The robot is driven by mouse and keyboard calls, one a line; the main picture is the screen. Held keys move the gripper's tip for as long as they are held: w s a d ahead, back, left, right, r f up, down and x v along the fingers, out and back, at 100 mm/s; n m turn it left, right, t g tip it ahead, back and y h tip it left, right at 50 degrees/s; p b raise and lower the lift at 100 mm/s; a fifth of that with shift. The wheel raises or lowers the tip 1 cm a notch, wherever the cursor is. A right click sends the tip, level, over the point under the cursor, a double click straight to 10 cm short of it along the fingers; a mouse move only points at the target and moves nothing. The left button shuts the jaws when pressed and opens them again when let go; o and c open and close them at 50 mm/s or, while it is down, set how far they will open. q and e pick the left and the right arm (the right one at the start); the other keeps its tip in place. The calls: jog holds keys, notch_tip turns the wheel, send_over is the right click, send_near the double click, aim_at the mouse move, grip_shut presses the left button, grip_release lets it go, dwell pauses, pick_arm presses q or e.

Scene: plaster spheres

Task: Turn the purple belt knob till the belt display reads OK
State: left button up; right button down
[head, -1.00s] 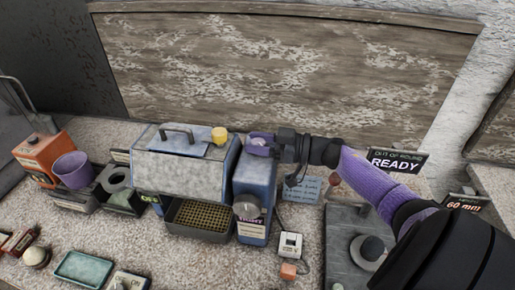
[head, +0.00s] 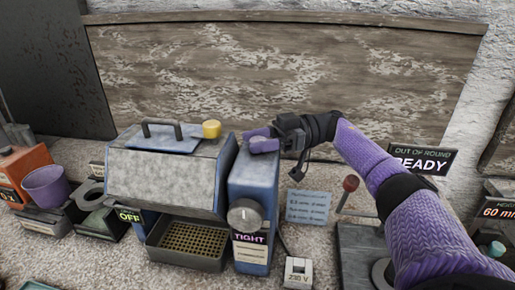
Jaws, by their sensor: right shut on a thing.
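The belt display (head: 249,238) on the front of the blue housing (head: 251,187) reads TIGHT. My right gripper (head: 262,142) reaches in from the right over the top of this housing. Its purple fingers are shut on the belt knob (head: 265,146), which sits on the housing top and is mostly hidden by the fingers. A grey round dial (head: 245,215) is on the housing front, above the display. My left gripper is not in view.
A grey-hooded machine (head: 165,178) with a yellow cap (head: 211,129) and a mesh tray (head: 190,240) stands left of the housing. A red-tipped lever (head: 350,184) and a READY sign (head: 420,160) are on the right. A purple cup (head: 46,186) stands far left.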

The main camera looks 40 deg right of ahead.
aim_at(258, 139)
dwell(0.3)
jog(key=shift+c, duration=1.2)
grip_release()
notch_tip(258, 139, up, 10)
jog(key=p, duration=0.3)
jog(key=shift+f, duration=0.25)
jog(key=shift+r, duration=0.25)
